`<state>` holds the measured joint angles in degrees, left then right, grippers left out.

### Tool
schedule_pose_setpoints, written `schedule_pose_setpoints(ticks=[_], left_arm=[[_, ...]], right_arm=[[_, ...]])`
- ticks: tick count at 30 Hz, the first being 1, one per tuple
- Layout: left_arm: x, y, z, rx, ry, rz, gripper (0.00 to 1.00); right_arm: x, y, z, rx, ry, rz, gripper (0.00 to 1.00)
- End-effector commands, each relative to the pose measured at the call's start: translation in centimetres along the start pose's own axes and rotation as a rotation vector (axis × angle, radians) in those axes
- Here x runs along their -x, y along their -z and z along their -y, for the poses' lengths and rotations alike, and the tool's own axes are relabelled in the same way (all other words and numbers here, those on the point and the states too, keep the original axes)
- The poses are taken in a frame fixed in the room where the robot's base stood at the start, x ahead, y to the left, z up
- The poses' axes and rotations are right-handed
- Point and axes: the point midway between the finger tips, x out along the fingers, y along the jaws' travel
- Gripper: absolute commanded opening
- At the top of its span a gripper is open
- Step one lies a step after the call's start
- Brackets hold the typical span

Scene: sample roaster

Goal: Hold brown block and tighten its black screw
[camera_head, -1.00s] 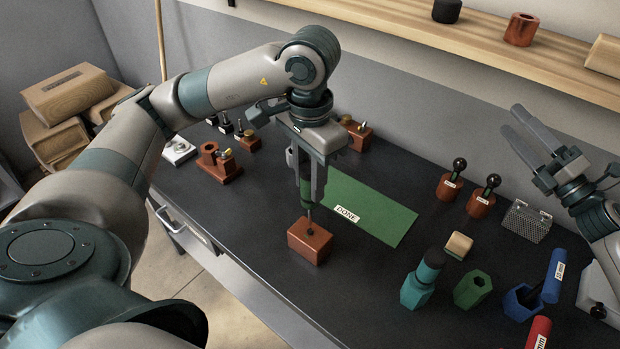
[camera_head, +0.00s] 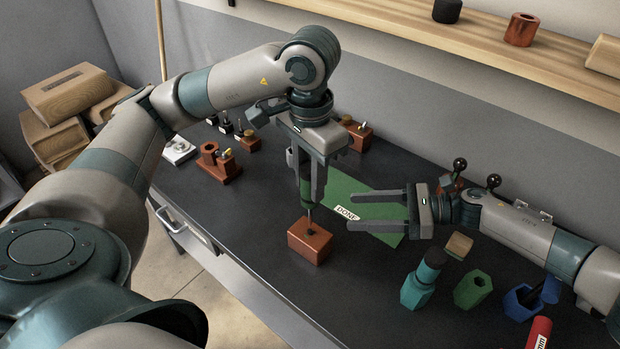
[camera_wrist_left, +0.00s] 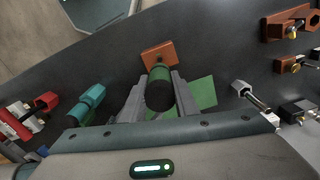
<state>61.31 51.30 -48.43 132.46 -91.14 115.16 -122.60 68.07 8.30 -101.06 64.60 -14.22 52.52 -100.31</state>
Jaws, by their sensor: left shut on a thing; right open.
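The brown block (camera_head: 312,243) sits on the dark bench near its front edge, with a black screw (camera_head: 311,231) on its top. My left gripper (camera_head: 310,196) is above the block, shut on a green-handled screwdriver (camera_head: 306,190) that points down. The screwdriver's shaft reaches the block's top close to the screw; I cannot tell if the tip is seated. In the left wrist view the screwdriver (camera_wrist_left: 160,90) is seen from its dark end, with the block (camera_wrist_left: 158,55) beyond. My right gripper (camera_head: 378,211) is open and empty, over the green mat, its fingers pointing left toward the block.
The green DONE mat (camera_head: 352,190) lies behind the block. A teal holder (camera_head: 415,290), a green hex holder (camera_head: 472,289), a blue holder (camera_head: 522,301) and a tan block (camera_head: 459,245) stand to the right. Brown fixtures (camera_head: 219,164) stand at back left. Bench left of the block is clear.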

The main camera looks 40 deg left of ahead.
Motion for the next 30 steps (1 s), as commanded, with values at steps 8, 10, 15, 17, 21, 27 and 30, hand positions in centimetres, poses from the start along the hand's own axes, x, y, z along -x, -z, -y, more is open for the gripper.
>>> schedule_pose_setpoints(ticks=[8, 10, 15, 17, 21, 27, 30], left_arm=[[0.0, 0.0, 0.0, 0.0, 0.0, 0.0, 0.0], [0.0, 0.0, 0.0, 0.0, 0.0, 0.0, 0.0], [0.0, 0.0, 0.0, 0.0, 0.0, -0.001, 0.0], [0.0, 0.0, 0.0, 0.0, 0.0, -0.001, 0.0], [0.0, 0.0, 0.0, 0.0, 0.0, 0.0, 0.0], [0.0, 0.0, 0.0, 0.0, 0.0, 0.0, 0.0], [0.0, 0.0, 0.0, 0.0, 0.0, 0.0, 0.0]], right_arm=[[-1.5, 3.9, -2.8, 0.148, -0.128, -0.082, 0.59], [-1.5, 4.2, -3.0, 0.162, -0.138, -0.088, 0.59], [-1.6, 4.3, -3.2, 0.168, -0.144, -0.091, 0.59], [-1.6, 4.3, -3.2, 0.168, -0.143, -0.09, 0.59], [-1.6, 4.3, -3.2, 0.167, -0.143, -0.09, 0.59], [-2.0, 4.3, -3.2, 0.167, -0.144, -0.089, 0.59], [-2.6, 4.4, -3.3, 0.167, -0.145, -0.089, 0.59]])
